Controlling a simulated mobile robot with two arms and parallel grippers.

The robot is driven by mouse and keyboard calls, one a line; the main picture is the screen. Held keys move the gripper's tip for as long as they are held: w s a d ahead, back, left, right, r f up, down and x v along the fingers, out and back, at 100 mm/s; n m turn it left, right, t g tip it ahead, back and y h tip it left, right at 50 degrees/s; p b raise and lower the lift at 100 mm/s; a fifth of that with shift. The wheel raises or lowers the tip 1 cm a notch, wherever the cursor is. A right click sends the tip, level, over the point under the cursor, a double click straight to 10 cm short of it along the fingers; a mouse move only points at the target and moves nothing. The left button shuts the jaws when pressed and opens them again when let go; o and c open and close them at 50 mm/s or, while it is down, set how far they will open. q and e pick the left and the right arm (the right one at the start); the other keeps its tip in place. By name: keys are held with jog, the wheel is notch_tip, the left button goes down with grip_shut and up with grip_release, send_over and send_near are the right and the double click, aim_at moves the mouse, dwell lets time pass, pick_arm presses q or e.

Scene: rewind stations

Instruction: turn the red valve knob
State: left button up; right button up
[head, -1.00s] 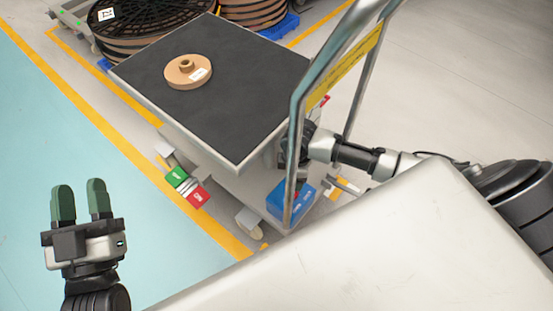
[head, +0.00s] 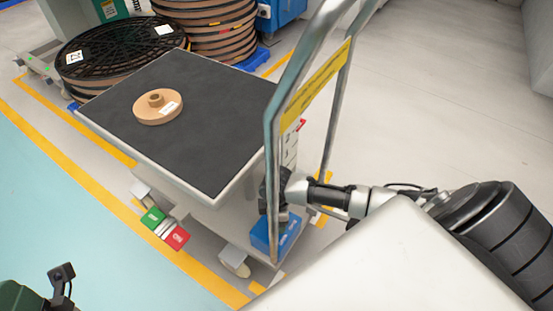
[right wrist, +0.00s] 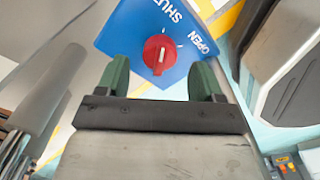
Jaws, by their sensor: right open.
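The red valve knob (right wrist: 158,54) sits on a blue panel (right wrist: 138,30) marked SHUT and OPEN. A pale line runs across the knob's face. My right gripper (right wrist: 160,78) is open, its green fingers apart at either side just short of the knob. I see no contact. In the head view the blue box (head: 272,234) stands low by the cart's handle, with my right gripper (head: 272,190) just above it, partly hidden by the handle tube. The knob is hidden there.
The cart (head: 200,120) has a dark top carrying a tan reel (head: 158,107). Its tall metal handle (head: 273,150) rises in front of my right arm. Large cable reels (head: 115,50) stand behind. Floor at right is clear.

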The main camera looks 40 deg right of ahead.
jog(key=shift+f+b, duration=0.65)
jog(key=shift+f, duration=0.8)
jog(key=shift+c, duration=0.2)
jog(key=c, duration=0.9)
jog(key=shift+r, duration=0.1)
